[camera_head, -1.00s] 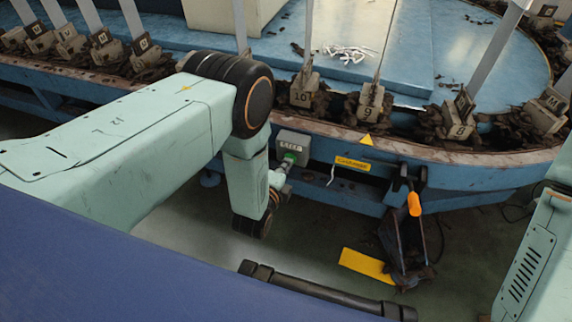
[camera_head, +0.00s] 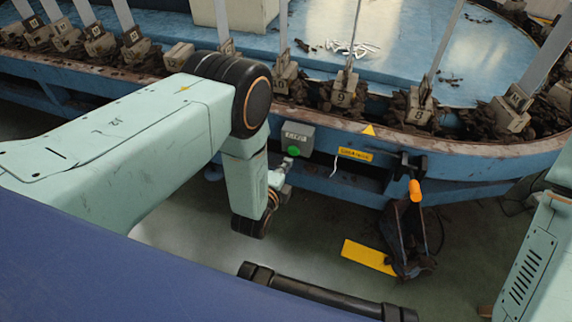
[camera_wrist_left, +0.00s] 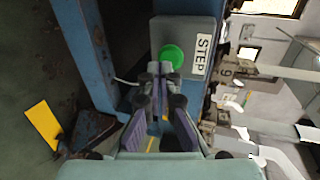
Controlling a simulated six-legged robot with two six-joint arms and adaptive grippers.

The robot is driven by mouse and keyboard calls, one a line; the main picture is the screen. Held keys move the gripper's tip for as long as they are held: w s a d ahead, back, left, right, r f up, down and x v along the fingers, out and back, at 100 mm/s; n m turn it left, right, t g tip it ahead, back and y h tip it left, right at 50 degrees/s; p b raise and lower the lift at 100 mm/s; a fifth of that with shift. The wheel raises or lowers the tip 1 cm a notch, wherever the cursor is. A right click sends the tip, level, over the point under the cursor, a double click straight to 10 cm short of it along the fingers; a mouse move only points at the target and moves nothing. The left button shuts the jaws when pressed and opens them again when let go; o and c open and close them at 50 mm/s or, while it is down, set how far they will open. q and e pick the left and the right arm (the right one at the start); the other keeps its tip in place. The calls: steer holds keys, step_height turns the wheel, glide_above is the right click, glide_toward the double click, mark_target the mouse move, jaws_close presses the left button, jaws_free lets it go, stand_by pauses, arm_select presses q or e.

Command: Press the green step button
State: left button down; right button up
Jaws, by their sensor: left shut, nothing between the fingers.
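The green step button (camera_head: 294,150) is round and sits on the front of a small grey box (camera_head: 301,133) on the blue machine's side. My left gripper (camera_head: 286,164) is just below and in front of the button in the head view. In the wrist view its fingers (camera_wrist_left: 160,68) are together, empty, and their tips overlap the button's lower edge. A small gap seems to separate tips and button. My right gripper is out of view.
The blue machine's rim (camera_head: 330,119) carries numbered blocks with upright plates, such as block 9 (camera_head: 343,97). An orange-handled lever (camera_head: 415,190) hangs right of the button. Below it are a dark pedal assembly (camera_head: 409,240) and a yellow plate (camera_head: 368,257).

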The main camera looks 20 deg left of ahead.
arm_select(q)
steer(key=p+v, duration=0.4)
steer(key=v, duration=0.5)
steer(key=shift+s, duration=0.4)
stand_by(2.2)
